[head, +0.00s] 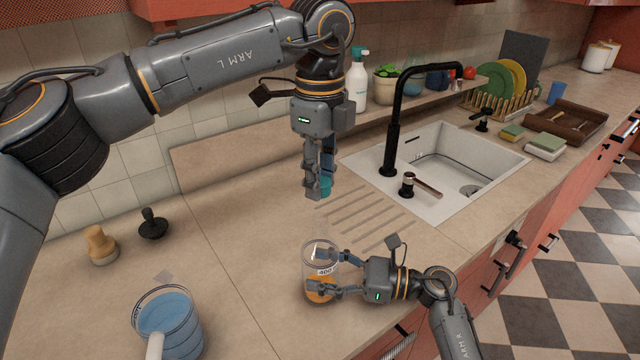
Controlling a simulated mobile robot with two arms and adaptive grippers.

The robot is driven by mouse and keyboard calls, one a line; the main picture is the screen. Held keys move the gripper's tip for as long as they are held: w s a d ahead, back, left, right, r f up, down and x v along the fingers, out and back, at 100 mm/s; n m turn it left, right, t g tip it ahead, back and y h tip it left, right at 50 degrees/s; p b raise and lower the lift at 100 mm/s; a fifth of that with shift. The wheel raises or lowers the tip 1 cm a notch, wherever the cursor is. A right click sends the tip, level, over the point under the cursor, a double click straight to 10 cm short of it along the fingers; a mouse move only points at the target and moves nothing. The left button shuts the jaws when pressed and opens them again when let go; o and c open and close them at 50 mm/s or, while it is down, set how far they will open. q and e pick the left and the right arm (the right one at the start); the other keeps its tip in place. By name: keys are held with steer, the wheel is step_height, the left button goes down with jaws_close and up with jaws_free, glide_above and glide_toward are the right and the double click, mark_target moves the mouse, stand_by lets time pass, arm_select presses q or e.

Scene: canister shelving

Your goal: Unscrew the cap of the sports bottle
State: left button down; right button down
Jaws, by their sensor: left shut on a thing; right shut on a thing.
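The sports bottle (317,262) stands upright on the counter. It is clear, with a "400" marking and orange contents low down, and its top looks open. My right gripper (317,273) comes in from the right and is shut around the bottle's side. My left gripper (319,188) points down, above the bottle and apart from it. It is shut on a small teal piece, which looks like the cap (327,184). The fingers hide part of the cap.
A pitcher of blue liquid (170,322) stands at the front left. A wooden brush (101,245) and a black stopper (153,224) are behind it. The sink (450,160) with a black faucet (392,130) is at the right. Counter left of the bottle is clear.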

steer(key=shift+c, duration=1)
jaws_free()
steer(key=shift+d, duration=0.1)
